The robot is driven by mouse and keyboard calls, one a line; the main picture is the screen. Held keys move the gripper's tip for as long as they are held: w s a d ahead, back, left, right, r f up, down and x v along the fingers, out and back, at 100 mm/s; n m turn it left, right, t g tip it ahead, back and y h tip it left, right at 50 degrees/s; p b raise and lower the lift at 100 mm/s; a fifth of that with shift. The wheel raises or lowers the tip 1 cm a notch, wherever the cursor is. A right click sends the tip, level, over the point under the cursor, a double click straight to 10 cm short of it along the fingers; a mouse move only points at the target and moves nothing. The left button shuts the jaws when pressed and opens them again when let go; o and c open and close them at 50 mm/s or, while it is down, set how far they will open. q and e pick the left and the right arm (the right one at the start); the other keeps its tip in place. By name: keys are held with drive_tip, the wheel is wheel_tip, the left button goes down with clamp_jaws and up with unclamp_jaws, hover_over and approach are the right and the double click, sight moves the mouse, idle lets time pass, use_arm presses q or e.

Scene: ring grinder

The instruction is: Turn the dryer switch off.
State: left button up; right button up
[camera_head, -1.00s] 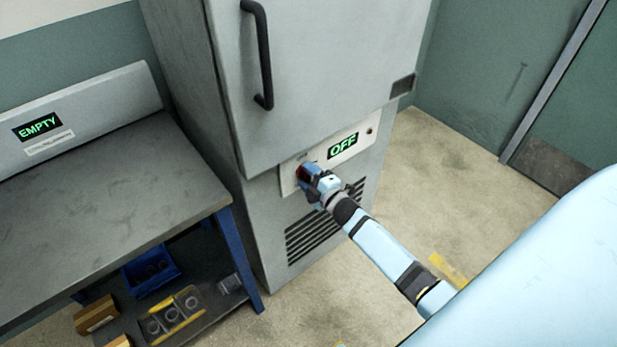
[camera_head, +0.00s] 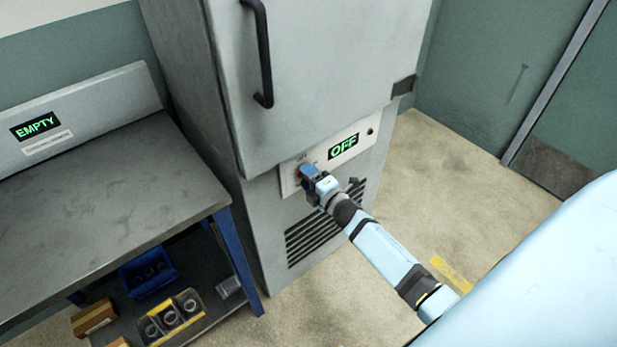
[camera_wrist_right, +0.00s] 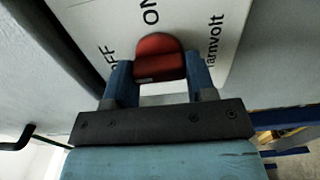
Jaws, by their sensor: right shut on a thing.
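The dryer (camera_head: 325,60) is a tall grey cabinet with a pale switch panel (camera_head: 367,146) low on its front. A green display (camera_head: 343,147) on the panel reads OFF. My right gripper (camera_head: 307,173) is at the panel's left end, and its arm comes in from the lower right. In the right wrist view a red switch knob (camera_wrist_right: 158,56) sits between the two blue fingers of my right gripper (camera_wrist_right: 160,78), which is shut on it. The printed words ON and OFF show beside the knob. The gripper mostly hides the knob in the head view. My left gripper is not in view.
A grey workbench (camera_head: 100,190) stands to the left, with a green EMPTY display (camera_head: 35,126) behind it. A blue bin (camera_head: 150,273) and a tray of rings (camera_head: 172,318) are on its lower shelf. The floor right of the dryer is clear.

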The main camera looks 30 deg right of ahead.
drive_tip(key=o, duration=0.9)
drive_tip(key=shift+o, duration=0.2)
drive_tip(key=shift+s, duration=0.1)
drive_tip(key=s+d, duration=0.1)
drive_tip(key=s, duration=1.2)
drive_tip(key=shift+s, duration=0.3)
